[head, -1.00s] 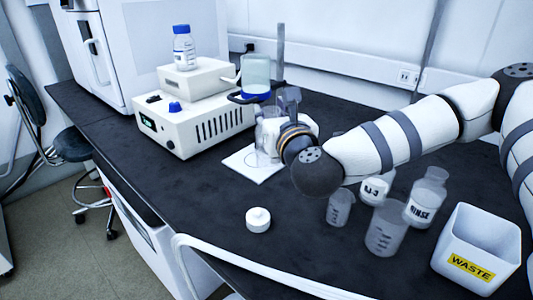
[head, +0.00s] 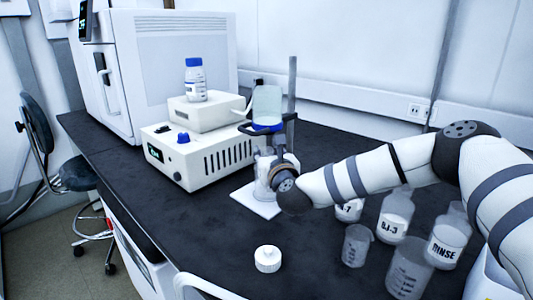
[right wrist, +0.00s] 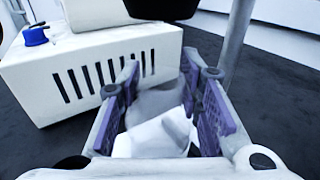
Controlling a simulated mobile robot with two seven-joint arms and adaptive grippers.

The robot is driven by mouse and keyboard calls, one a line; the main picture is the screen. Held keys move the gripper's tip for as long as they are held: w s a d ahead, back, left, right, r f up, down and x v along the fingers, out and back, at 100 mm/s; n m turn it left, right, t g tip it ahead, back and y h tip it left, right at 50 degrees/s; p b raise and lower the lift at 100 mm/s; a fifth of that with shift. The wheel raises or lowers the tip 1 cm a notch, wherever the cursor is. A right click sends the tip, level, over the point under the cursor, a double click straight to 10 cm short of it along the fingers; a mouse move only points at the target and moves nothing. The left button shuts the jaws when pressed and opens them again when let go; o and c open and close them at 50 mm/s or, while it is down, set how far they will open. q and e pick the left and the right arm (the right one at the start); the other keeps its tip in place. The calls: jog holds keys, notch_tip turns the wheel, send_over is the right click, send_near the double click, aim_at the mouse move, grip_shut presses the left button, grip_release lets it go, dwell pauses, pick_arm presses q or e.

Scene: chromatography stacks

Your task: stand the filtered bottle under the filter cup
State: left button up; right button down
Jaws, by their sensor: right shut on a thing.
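The filter cup (head: 267,104), clear with a blue lower band, sits in a dark ring on a metal post (head: 292,100). A clear bottle (head: 263,172) is below the cup, above or on the white base plate (head: 252,204); I cannot tell if it touches the plate. My right gripper (head: 274,168) is shut on this bottle from the right. In the right wrist view the bottle (right wrist: 160,103), greyish with a white lower part, lies between the purple-padded fingers (right wrist: 160,90), under a dark part overhead. My left gripper is not in view.
A white pump-like unit (head: 200,155) with a blue-capped bottle (head: 196,82) on top stands left of the post. A loose white cap (head: 267,259) lies in front. Labelled bottles, including RINSE (head: 446,245), and beakers (head: 356,247) stand under my right arm.

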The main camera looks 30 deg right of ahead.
jog(key=shift+s+r, duration=0.1)
jog(key=shift+f, duration=0.2)
jog(key=c, duration=1.1)
grip_release()
jog(key=shift+s+r, duration=0.1)
jog(key=shift+r, duration=0.25)
jog(key=v, duration=1.1)
jog(key=shift+s+a+f, duration=0.1)
jog(key=shift+s+f, duration=0.1)
jog(key=shift+s, duration=0.2)
